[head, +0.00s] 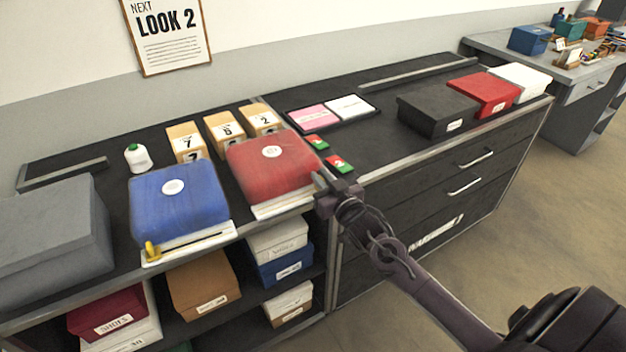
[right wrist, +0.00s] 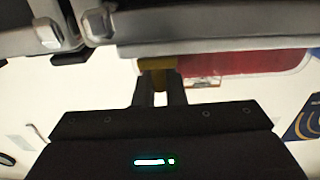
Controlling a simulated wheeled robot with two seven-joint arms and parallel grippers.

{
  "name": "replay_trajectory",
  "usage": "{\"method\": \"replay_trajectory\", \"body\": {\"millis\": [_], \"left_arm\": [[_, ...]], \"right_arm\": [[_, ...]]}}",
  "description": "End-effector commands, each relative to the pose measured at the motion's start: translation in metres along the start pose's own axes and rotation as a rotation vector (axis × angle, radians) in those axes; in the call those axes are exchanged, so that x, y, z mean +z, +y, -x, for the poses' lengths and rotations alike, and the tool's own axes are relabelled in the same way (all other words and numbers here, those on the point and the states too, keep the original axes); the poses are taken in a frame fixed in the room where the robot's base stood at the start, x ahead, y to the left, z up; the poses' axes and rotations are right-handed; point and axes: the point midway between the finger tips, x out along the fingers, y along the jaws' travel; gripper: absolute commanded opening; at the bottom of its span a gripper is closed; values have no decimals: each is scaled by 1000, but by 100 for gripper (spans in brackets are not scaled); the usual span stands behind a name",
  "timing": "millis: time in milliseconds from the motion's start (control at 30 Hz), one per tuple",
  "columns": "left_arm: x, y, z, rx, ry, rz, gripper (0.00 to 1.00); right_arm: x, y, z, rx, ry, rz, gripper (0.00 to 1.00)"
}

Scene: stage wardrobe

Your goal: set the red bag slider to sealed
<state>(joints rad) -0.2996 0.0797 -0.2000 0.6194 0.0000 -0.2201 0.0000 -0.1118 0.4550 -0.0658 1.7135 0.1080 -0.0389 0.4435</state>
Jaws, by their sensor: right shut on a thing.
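The red bag (head: 262,172) lies on the dark counter, with a pale seal strip (head: 284,204) along its front edge. My right gripper (head: 324,190) is at the right end of this strip. In the right wrist view, its two fingers (right wrist: 159,92) are shut on the yellow slider (right wrist: 156,64), beside the pale strip (right wrist: 225,44) and the red bag (right wrist: 240,62). In the head view, the gripper hides the red bag's slider. My left gripper is not in view.
The blue bag (head: 180,203) is left of the red one, its yellow slider (head: 152,250) at its strip's left end. Two red-and-green cards (head: 340,163) lie right of the red bag. Numbered boxes (head: 224,130) stand behind. Black (head: 437,113) and red boxes (head: 483,93) stand farther right.

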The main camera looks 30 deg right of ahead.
Motion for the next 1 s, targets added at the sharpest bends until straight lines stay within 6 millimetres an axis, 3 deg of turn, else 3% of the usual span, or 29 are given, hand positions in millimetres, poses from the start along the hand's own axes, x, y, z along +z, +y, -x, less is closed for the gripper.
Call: {"method": "replay_trajectory", "body": {"millis": [267, 300, 433, 767, 1000], "left_arm": [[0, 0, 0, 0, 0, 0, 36], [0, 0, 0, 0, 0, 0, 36], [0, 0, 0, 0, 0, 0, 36], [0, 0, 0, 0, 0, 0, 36], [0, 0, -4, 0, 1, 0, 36]], "right_arm": [[-1, 3, 0, 7, 3, 3, 0], [-1, 3, 0, 8, 3, 3, 15], [-1, 3, 0, 6, 2, 3, 32], [0, 2, 3, 4, 0, 2, 33], [2, 1, 34, 3, -2, 2, 33]]}}
